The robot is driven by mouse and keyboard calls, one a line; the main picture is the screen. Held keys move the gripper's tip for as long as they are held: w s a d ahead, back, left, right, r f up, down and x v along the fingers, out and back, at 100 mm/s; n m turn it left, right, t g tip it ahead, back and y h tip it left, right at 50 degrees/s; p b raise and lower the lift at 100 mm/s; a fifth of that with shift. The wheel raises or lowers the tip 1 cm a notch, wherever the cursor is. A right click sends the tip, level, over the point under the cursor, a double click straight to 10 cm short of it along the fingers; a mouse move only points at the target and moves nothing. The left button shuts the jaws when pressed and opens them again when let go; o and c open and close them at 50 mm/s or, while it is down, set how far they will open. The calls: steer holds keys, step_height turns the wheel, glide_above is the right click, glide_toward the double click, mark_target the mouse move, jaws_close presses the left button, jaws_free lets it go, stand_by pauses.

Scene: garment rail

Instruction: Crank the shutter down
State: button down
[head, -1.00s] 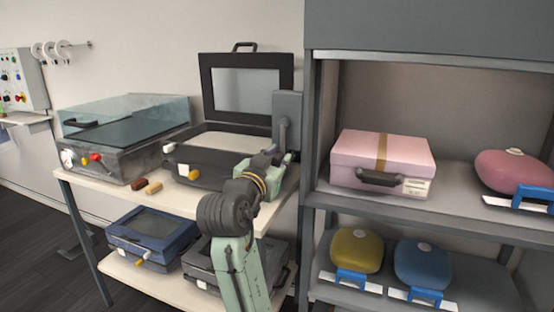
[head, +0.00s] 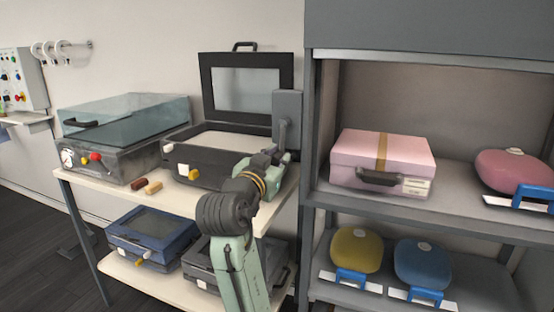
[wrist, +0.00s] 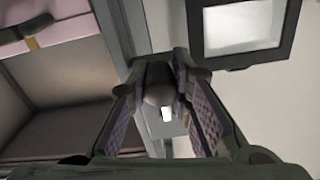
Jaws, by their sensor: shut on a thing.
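The grey shutter (head: 430,35) covers the top of the shelf unit at the right in the head view, and the shelves below it are open. A grey crank box (head: 288,103) is fixed to the unit's left post, with the crank arm (head: 283,133) hanging down from it. My gripper (head: 279,157) is at the lower end of this crank. In the wrist view, my gripper (wrist: 160,100) is shut on the dark crank handle (wrist: 158,82), which lies between its purple-padded fingers. My gripper hides much of the handle in the head view.
A pink case (head: 385,160) and a pink rounded bag (head: 512,170) sit on the unit's upper shelf. An open dark case (head: 225,165) and a glass-lidded box (head: 120,150) stand on the table at left, close to my arm.

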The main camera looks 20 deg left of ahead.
steer(key=a+r+m+b, duration=0.6)
steer(key=r+m, duration=0.3)
steer(key=m, duration=1.2)
steer(key=shift+a+r+h+b, duration=0.2)
steer(key=shift+a+h+b, duration=0.1)
steer(key=shift+a, duration=0.2)
steer(key=shift+w, duration=0.15)
steer(key=c, duration=1.4)
jaws_free()
